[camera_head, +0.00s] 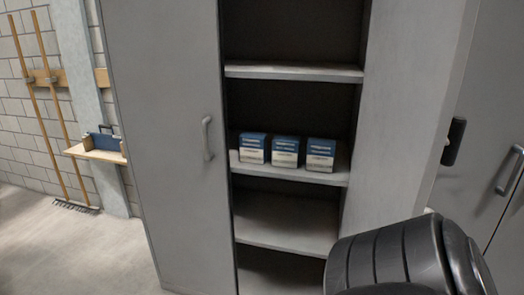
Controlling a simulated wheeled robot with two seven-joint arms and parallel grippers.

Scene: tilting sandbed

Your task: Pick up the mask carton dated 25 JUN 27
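Three small blue-and-white cartons stand upright in a row on a middle shelf of an open grey cabinet: a left carton (252,148), a middle carton (285,152) and a right carton (321,155). Each has a blue upper part and a pale lower part with print. The print is too small to read, so I cannot tell which carton is dated 25 JUN 27. Narrow gaps separate them. Neither of my grippers is in view.
The cabinet's shelf (300,174) is otherwise bare in front. A grey door (165,120) with a handle is left of the opening. A black, ribbed, padded object (390,260), perhaps a chair back, fills the lower right. Open floor (60,250) lies at left.

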